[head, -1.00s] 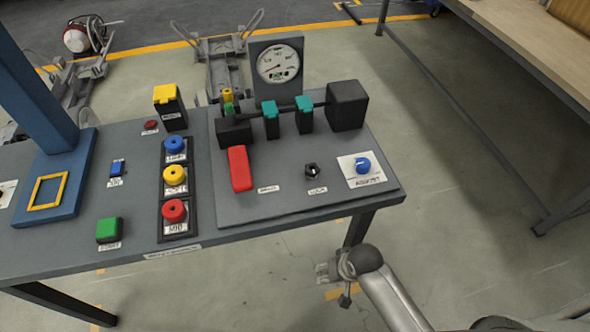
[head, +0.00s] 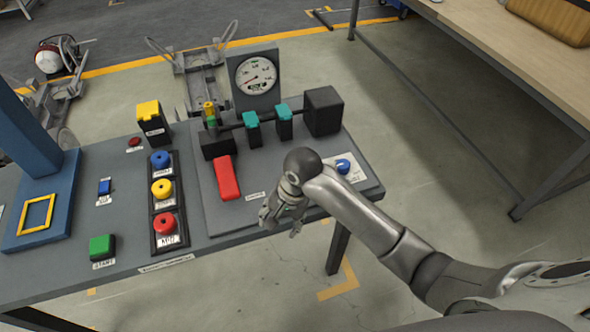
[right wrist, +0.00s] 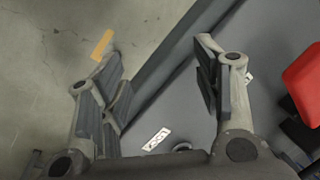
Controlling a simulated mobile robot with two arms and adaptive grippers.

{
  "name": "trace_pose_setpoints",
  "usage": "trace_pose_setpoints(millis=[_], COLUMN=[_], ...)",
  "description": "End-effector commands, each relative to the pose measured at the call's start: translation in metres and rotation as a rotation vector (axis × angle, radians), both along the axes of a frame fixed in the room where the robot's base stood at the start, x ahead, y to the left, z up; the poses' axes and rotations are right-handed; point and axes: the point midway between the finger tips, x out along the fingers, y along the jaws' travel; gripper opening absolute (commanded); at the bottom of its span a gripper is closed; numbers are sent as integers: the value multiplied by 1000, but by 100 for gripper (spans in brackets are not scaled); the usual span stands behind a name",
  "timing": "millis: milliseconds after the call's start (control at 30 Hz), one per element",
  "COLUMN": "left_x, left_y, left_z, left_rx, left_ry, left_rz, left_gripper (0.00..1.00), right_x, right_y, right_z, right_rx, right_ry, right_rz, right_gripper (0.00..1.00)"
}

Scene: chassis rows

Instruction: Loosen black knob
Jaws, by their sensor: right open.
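The black knob is hidden behind my right arm and gripper in the head view. In the right wrist view a dark rounded piece, apparently the black knob (right wrist: 182,147), shows in part beside a white label at the bottom edge. My right gripper (head: 280,222) hangs over the near edge of the panel in the head view. In the right wrist view the right gripper (right wrist: 160,62) has its fingers spread wide with nothing between them. My left gripper is not in view.
A red lever (head: 227,178) lies left of my right gripper, and a blue knob (head: 343,166) is to its right. A gauge (head: 257,74) and dark blocks stand behind. Yellow, blue and red buttons fill the left.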

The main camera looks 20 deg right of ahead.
Motion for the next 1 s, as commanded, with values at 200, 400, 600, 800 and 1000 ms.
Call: trace_pose_setpoints(millis=[200, 400, 600, 800, 1000], left_x=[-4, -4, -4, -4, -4], left_y=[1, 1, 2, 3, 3], left_z=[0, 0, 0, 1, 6], left_rx=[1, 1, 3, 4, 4], left_ry=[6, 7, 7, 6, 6], left_rz=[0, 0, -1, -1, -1], left_gripper=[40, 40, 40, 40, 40], right_x=[56, 102, 127, 131, 131], right_y=[-20, -51, -74, -79, -79], right_z=[30, 72, 104, 105, 73], right_rx=[-57, -112, -136, -141, -142], right_ry=[92, 156, 183, 191, 192], right_rz=[-294, -638, -872, -930, -930], right_gripper=[59, 59, 59, 59, 59])
